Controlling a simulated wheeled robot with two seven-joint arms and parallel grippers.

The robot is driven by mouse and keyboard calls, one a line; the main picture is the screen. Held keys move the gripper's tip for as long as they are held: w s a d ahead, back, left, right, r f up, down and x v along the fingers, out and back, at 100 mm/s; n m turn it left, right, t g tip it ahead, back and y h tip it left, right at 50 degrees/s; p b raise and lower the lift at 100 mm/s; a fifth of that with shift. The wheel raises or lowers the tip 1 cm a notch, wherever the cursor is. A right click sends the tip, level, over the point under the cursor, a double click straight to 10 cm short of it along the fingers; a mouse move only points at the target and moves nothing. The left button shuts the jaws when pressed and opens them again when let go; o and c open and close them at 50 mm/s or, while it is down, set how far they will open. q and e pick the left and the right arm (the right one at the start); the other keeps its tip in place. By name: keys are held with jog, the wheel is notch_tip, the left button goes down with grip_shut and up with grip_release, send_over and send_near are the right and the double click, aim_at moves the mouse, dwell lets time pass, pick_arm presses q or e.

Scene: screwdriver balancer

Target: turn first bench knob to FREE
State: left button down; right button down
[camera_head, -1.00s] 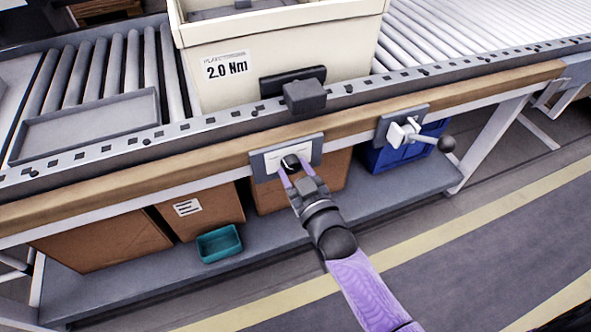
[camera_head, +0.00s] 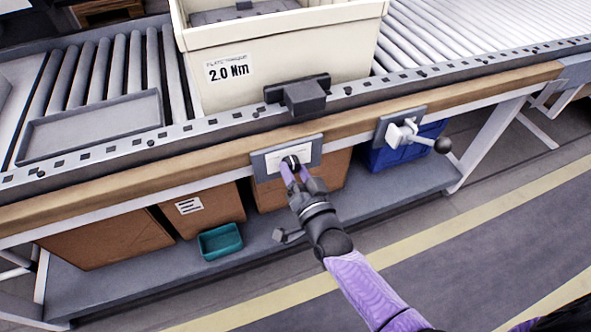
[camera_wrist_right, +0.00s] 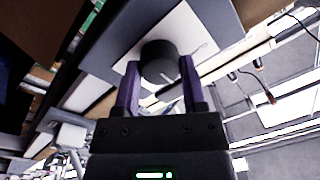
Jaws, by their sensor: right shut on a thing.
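The bench knob (camera_wrist_right: 159,62) is a dark round knob on a white plate in a grey panel (camera_head: 258,165) on the bench's front edge. In the head view the knob (camera_head: 290,160) is partly hidden by my right gripper. My right gripper (camera_head: 297,171) reaches up from below with its purple fingers on either side of the knob, shut on it. In the wrist view the right gripper (camera_wrist_right: 159,85) has one finger on each side of the knob, and a thin light line shows on the knob's face. The plate's lettering is not readable. My left gripper is not in view.
A grey panel with a white lever and black ball handle (camera_head: 443,145) sits right of the knob. A cream bin (camera_head: 290,45) labelled 2.0 Nm stands above on the rollers. Cardboard boxes (camera_head: 205,208), a teal tray (camera_head: 220,241) and a blue crate (camera_head: 375,158) are on the shelf below.

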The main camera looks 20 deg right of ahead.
jog(key=m, duration=0.3)
jog(key=shift+f, duration=0.1)
jog(key=m, duration=0.3)
jog(key=shift+a, duration=0.1)
jog(key=shift+m+h+b, duration=0.3)
jog(key=shift+m, duration=0.8)
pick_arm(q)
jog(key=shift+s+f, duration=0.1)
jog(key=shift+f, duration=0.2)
pick_arm(e)
jog(key=shift+m, duration=0.6)
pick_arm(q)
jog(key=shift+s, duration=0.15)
pick_arm(e)
jog(key=c, duration=0.5)
grip_release()
jog(key=shift+c, duration=0.2)
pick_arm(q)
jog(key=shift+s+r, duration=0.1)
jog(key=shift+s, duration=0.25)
pick_arm(e)
jog(key=o, duration=0.4)
